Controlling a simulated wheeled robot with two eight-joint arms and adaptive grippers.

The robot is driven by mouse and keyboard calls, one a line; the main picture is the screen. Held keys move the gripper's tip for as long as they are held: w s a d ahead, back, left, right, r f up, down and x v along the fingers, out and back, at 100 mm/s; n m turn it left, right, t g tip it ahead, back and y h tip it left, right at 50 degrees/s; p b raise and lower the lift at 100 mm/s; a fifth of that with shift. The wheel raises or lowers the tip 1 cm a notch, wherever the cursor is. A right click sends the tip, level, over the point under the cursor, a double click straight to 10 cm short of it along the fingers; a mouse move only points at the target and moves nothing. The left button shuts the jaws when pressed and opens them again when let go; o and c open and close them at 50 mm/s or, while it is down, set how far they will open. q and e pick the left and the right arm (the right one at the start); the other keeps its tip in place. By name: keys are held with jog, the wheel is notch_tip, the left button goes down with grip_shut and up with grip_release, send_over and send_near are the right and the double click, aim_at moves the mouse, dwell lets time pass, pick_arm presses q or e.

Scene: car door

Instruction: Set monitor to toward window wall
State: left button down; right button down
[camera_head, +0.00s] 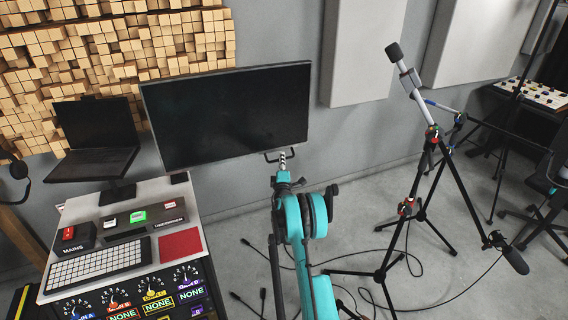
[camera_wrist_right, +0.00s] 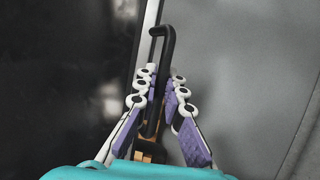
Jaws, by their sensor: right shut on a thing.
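The monitor (camera_head: 228,112) is a wide black screen in a thin frame, standing behind the console in the head view. A small black handle (camera_head: 268,156) sticks out below its lower right edge. My right gripper (camera_head: 283,160), on a teal arm, reaches up to this handle. In the right wrist view, the purple-padded fingers of the gripper (camera_wrist_right: 164,90) lie on both sides of the black handle (camera_wrist_right: 168,42) and are shut on it. The dark screen (camera_wrist_right: 65,80) fills the left of that view. My left gripper is not in view.
A microphone stand (camera_head: 435,150) and floor cables are on the right. A wall with pale panels (camera_head: 362,50) is behind the monitor.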

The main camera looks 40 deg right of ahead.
jog(key=shift+w+d, duration=0.1)
jog(key=shift+d, duration=0.05)
dwell(0.3)
jog(key=c, duration=1.6)
grip_release()
jog(key=v, duration=1.2)
jog(key=shift+d+f, duration=0.1)
